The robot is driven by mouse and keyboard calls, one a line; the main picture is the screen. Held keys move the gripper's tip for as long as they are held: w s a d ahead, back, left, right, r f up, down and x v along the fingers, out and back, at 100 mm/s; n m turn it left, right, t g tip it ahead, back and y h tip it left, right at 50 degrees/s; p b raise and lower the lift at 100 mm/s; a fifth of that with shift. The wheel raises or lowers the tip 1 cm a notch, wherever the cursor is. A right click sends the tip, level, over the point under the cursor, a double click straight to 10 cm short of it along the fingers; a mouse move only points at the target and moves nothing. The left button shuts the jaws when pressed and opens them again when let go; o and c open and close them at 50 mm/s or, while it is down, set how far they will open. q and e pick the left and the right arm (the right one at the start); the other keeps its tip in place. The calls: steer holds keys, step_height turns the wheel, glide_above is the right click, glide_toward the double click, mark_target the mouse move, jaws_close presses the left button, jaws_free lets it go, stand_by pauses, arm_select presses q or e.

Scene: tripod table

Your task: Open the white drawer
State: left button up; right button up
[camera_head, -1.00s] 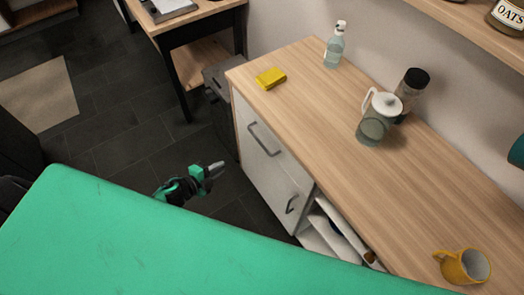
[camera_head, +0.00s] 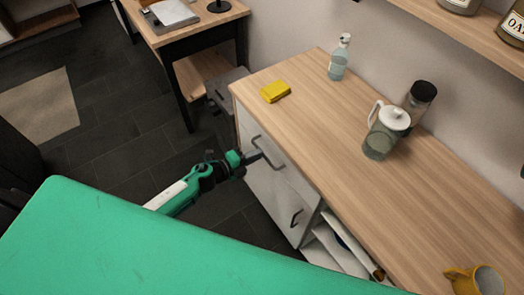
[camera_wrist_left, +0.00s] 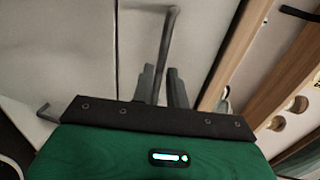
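The white drawer (camera_head: 247,121) is the upper front of the wooden-topped cabinet and appears closed. Its grey bar handle (camera_head: 276,166) faces my left arm. My left gripper (camera_head: 260,157) is at the handle's upper part. In the left wrist view, the handle (camera_wrist_left: 168,32) runs down between the two grey fingers (camera_wrist_left: 162,88), which stand apart on either side of it. Contact with the bar cannot be made out. My right gripper is not in view.
A lower white front has its own handle (camera_head: 296,217), beside open shelves (camera_head: 338,245). On the countertop (camera_head: 330,120) are a yellow sponge (camera_head: 275,92), a bottle (camera_head: 339,58), a pitcher (camera_head: 384,135), a dark-lidded jar (camera_head: 420,97) and a yellow mug (camera_head: 475,281). Dark floor lies before the cabinet.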

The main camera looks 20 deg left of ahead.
arm_select(q)
steer(key=x, duration=0.3)
steer(key=shift+w+d, duration=0.1)
steer(key=shift+w, duration=0.05)
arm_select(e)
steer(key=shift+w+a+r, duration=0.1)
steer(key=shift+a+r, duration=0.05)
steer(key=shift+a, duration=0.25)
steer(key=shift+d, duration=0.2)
arm_select(q)
steer(key=shift+f, duration=0.1)
steer(key=c, duration=0.3)
jaws_close()
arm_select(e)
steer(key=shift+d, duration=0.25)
arm_select(q)
steer(key=f+v, duration=0.3)
steer(key=v, duration=1.1)
steer(key=s+f+v, duration=0.1)
steer(key=f+v, duration=0.2)
steer(key=v, duration=1.1)
steer(key=shift+a+b, duration=0.4)
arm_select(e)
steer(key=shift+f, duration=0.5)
arm_select(q)
steer(key=shift+s, duration=0.1)
